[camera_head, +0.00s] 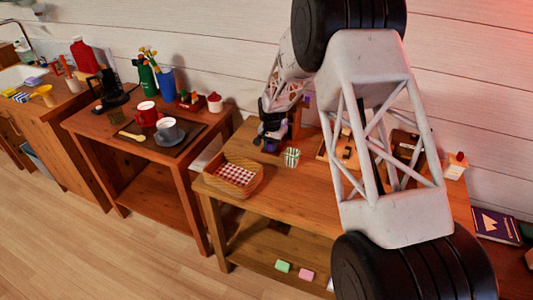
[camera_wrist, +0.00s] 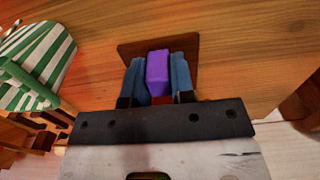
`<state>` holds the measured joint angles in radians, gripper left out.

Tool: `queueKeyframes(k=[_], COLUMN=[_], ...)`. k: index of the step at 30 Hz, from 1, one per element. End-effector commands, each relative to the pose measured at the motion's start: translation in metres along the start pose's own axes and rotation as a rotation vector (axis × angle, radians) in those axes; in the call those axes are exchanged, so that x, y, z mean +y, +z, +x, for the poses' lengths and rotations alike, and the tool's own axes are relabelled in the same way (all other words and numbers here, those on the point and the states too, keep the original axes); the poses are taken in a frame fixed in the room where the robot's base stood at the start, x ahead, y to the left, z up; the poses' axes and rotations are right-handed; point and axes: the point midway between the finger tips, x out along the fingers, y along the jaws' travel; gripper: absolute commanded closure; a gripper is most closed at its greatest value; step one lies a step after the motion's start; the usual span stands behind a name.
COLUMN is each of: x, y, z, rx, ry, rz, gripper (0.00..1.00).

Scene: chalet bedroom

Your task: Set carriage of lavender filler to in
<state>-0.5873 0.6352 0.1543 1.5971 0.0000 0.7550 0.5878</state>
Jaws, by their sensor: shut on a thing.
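A purple block (camera_wrist: 158,73), which looks like the carriage of the lavender filler, sits between the blue fingers of my gripper (camera_wrist: 157,68) in the wrist view. The fingers are shut on its sides. A dark brown base plate (camera_wrist: 130,49) lies behind it on the wooden table. In the head view my gripper (camera_head: 271,132) is low over the table, with a little purple showing beside it. A brown wooden part (camera_head: 296,118) stands just right of it. My gripper and arm hide most of the filler, so how far in the carriage sits cannot be told.
A basket with checked cloth (camera_head: 236,174) is at the table's front left. My arm covers wooden items at right. Table front is partly clear.

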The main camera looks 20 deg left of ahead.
Motion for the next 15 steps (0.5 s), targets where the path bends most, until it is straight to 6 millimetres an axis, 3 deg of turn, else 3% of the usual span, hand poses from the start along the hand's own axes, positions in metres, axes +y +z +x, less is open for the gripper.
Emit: queueKeyframes(k=[3,6,15], x=[-0.001,-0.001,-0.001], y=[-0.020,-0.028,-0.030], z=[0.000,0.000,-0.001], rx=[0.001,0.002,0.004], ry=[-0.001,-0.001,-0.002], rz=[0.000,0.000,0.000], gripper=[1.00,1.00,1.00])
